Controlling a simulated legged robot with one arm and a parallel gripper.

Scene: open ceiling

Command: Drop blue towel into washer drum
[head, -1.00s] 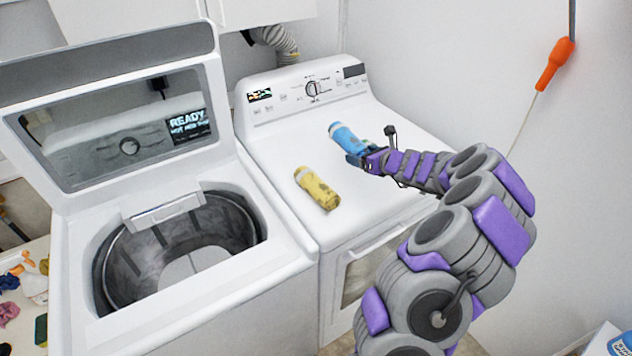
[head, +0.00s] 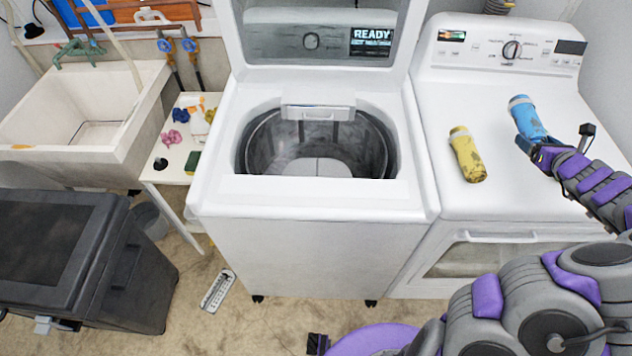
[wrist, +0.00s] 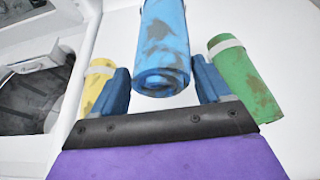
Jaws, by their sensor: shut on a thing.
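The blue towel (head: 529,118) is a rolled, stained bundle above the top of the right-hand machine. My gripper (head: 545,150) is shut on its near end; in the wrist view the roll (wrist: 162,50) sits between the two blue fingers (wrist: 165,88). The washer (head: 310,215) stands left of it with its lid up. Its open drum (head: 317,148) shows grey metal walls and looks empty. A part of the drum (wrist: 30,95) also shows at the left of the wrist view.
A yellow rolled towel (head: 467,155) lies on the dryer top (head: 440,110). A green roll (wrist: 245,77) shows right of my gripper in the wrist view. The raised washer lid (head: 315,35) stands behind the drum. A sink (head: 80,115) and a dark bin (head: 80,255) are left.

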